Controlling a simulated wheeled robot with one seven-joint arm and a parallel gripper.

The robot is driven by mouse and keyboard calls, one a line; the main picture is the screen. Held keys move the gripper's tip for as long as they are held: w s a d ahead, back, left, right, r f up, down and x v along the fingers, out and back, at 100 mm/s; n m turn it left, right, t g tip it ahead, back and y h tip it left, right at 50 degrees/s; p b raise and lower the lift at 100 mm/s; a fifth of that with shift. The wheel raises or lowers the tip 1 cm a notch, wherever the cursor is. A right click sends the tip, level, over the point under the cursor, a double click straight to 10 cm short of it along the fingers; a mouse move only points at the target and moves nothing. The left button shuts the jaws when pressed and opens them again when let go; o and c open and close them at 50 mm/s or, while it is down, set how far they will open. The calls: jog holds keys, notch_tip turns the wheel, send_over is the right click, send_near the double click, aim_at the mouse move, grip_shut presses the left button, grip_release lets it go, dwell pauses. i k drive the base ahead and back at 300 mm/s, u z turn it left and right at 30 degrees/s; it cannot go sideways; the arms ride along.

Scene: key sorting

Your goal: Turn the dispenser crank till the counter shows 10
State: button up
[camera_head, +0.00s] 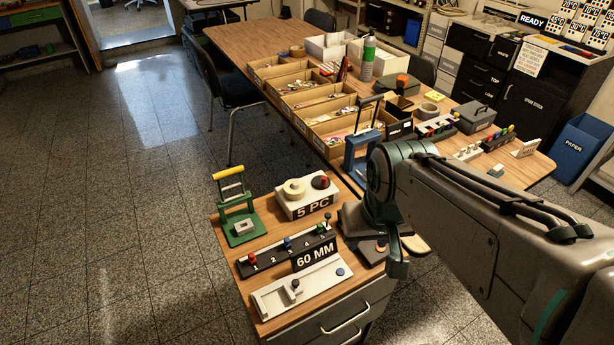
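A white box (306,203) labelled "5 PC" stands on the near wooden cabinet top. It carries a cream roll and, at its right, a red knob on a dark disc (320,182), which looks like the dispenser crank. I take the "5 PC" sign (314,208) as the counter. My gripper (394,262) hangs at the cabinet's right side, right of and nearer than the white box, apart from the red knob. It is seen from behind and side; its finger gap is hidden. A dark device with an orange knob (381,247) is partly hidden beside it.
A green press with a yellow handle (228,172) stands left of the box. A slider with a "60 MM" sign (316,254) and a pale fixture (300,292) lie in front. A blue press (362,150) and trays stand behind. Floor at left is clear.

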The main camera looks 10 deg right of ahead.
aim_at(320, 182)
jog(key=u, duration=0.55)
jog(key=k, duration=1.3)
jog(key=i, duration=0.4)
jog(key=z, duration=0.7)
jog(key=i, duration=1.15)
jog(key=u, duration=0.55)
